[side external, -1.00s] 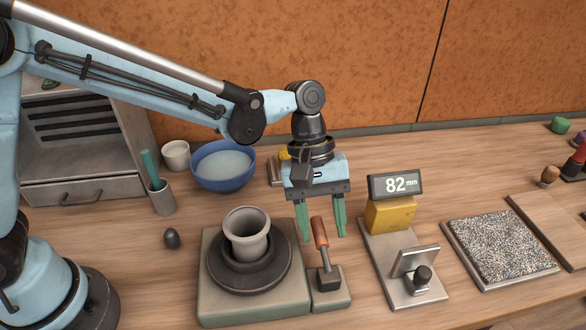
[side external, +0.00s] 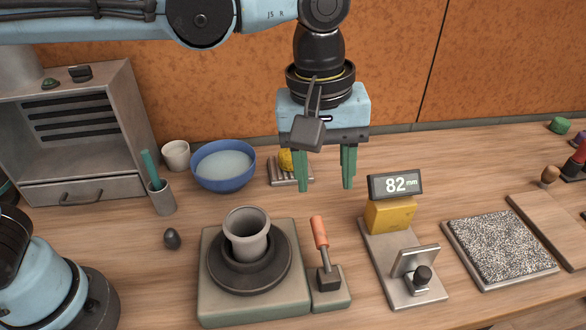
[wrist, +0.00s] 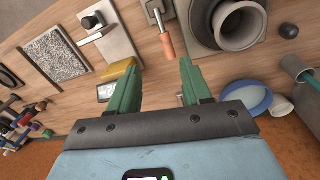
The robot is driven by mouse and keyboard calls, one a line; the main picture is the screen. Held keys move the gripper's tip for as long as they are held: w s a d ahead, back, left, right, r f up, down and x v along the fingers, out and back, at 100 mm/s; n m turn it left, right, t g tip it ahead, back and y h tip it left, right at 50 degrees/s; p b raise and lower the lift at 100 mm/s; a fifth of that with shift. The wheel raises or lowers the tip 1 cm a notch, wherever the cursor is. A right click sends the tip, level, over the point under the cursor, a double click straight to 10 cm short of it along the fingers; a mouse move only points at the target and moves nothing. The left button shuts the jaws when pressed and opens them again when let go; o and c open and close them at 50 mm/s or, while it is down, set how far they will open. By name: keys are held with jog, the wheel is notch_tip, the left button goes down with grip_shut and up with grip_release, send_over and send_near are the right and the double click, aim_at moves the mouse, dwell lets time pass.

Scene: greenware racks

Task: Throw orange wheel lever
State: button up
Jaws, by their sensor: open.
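The wheel lever (side external: 321,241) has an orange handle and stands up from a small grey base beside the wheel, leaning slightly left. It also shows in the wrist view (wrist: 165,38), with its handle end towards my gripper. The wheel (side external: 278,273) is a dark disc on a grey-green block, with a grey clay pot (side external: 246,238) on it. My gripper (side external: 326,186) is open and empty, its green fingers pointing down above and behind the lever, apart from it. Both fingers also show in the wrist view (wrist: 158,80).
A gauge with an "82 mm" display (side external: 396,185) and yellow block stands right of the lever. A blue bowl (side external: 222,188) and a tool cup (side external: 163,202) are at left. A speckled tray (side external: 502,246) lies further right. Bare table lies behind the lever.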

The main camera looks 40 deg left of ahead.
jog(key=s+a+f+m+t+y, duration=0.1)
jog(key=s+a+f+m+t, duration=0.2)
jog(key=a, duration=1)
jog(key=a+f+m+t, duration=0.3)
jog(key=a+m, duration=0.1)
jog(key=a, duration=0.9)
jog(key=w+d+r+n+g, duration=0.1)
jog(key=w+r+n, duration=0.1)
jog(key=w, duration=0.4)
jog(key=w+d+r+n+g, duration=0.2)
jog(key=w+r, duration=0.1)
jog(key=w, duration=0.3)
jog(key=shift+d+r, duration=0.15)
jog(key=shift+r, duration=0.2)
